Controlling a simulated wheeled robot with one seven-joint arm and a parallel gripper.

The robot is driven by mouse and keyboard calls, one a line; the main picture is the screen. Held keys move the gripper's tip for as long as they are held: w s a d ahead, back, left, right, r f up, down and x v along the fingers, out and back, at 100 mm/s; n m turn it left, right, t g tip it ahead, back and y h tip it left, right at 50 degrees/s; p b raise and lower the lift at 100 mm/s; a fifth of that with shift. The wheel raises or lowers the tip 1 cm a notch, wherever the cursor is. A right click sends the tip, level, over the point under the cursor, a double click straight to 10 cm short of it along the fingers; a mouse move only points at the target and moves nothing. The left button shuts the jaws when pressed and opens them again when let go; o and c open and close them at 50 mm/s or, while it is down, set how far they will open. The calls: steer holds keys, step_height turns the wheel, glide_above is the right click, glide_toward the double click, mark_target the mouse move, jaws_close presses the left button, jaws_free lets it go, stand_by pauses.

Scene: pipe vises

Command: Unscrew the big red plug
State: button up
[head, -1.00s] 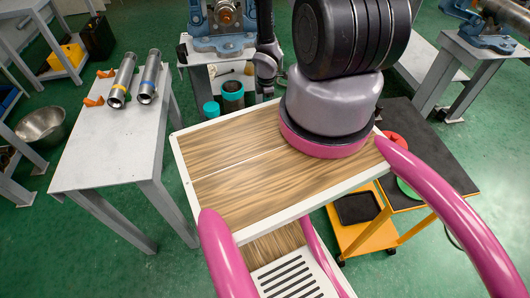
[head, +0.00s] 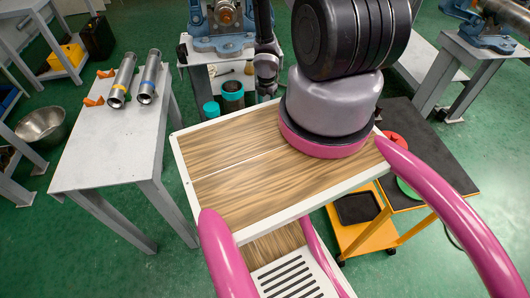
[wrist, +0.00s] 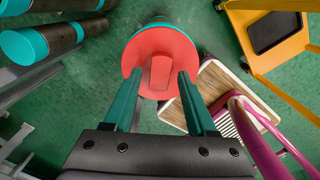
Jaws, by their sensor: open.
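In the wrist view, the big red plug (wrist: 182,49) faces the camera as a round disc with a raised red grip bar (wrist: 160,76) across its middle. A teal edge shows behind its top. My gripper (wrist: 159,73) has its two teal fingers apart, one on each side of the bar, with the tips overlapping the disc in the picture. I cannot tell whether the fingertips touch the plug. The jaws are open and hold nothing. In the head view, the plug at the gripper cannot be made out, and my arm covers part of the area by the back vise (head: 222,22).
A grey table (head: 115,145) at left carries two metal pipes (head: 122,80) and orange pieces.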

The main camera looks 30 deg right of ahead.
steer(key=shift+r, duration=1.1)
